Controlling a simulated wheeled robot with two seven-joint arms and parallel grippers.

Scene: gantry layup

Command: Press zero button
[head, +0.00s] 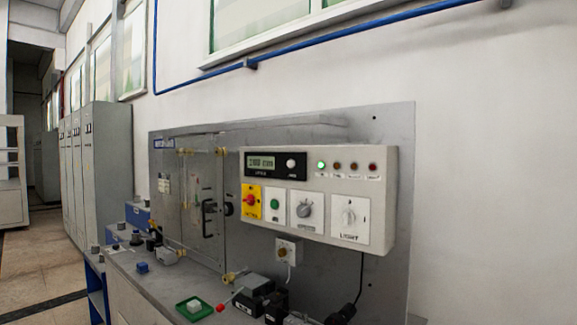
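A light grey control box (385,200) is fixed to a grey upright panel. At its upper left is a black display strip with a greenish screen (261,162); the reading is too small to be sure of. A round white button (291,164) sits on the strip right of the screen. It has a small label below that I cannot read clearly; it is the likely zero button. Nothing touches or covers it. Neither of my grippers is in view.
Below the display are a red knob on a yellow plate (251,201), a green button (275,204), a grey dial (305,208) and a light switch (348,216). One indicator lamp (321,165) glows green. A green tray (181,309) and black devices lie on the bench below.

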